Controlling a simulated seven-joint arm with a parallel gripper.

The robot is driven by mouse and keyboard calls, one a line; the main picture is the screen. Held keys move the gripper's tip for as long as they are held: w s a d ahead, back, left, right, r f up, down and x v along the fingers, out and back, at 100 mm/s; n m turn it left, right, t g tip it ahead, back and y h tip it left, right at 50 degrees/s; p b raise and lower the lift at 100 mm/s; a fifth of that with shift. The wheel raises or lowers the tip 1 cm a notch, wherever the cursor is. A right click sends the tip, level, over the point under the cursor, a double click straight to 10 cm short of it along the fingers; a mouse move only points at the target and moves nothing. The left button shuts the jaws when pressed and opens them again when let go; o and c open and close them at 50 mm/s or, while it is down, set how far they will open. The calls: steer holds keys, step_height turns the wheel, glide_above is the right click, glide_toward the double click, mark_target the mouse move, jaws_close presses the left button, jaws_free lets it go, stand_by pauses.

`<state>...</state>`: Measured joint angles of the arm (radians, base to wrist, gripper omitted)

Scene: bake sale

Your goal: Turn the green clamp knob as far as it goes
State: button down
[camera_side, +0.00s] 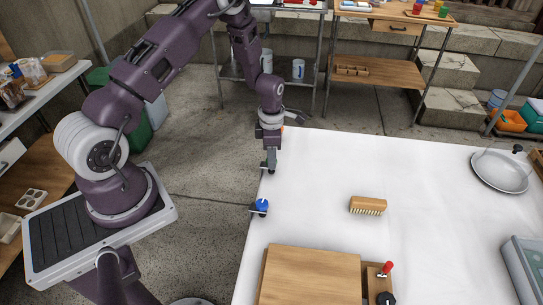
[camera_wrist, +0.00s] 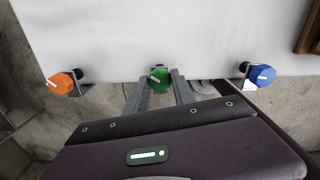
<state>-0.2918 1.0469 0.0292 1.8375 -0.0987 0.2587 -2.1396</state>
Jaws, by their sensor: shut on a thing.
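The green clamp knob (camera_wrist: 159,77) is at the table's edge in the middle of the wrist view, with a pale pointer line on its face. It sits between the two fingers of my gripper (camera_wrist: 160,84), which are shut on it. In the side view my gripper (camera_side: 268,168) points down at the left edge of the white table, and it hides the green knob there.
An orange knob (camera_wrist: 61,83) and a blue knob (camera_wrist: 262,75) stand on the same edge, either side of the green one. The white table (camera_side: 330,200) holds a brush (camera_side: 368,205), a wooden board (camera_side: 310,277) and a pan lid (camera_side: 501,171). The tabletop near my gripper is clear.

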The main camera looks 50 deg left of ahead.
steer(key=m, duration=2.3)
steer(key=shift+m, duration=0.3)
steer(key=m, duration=0.5)
steer(key=shift+m, duration=0.3)
steer(key=m, duration=1.2)
steer(key=shift+m, duration=0.3)
steer(key=m, duration=0.5)
steer(key=shift+m, duration=0.3)
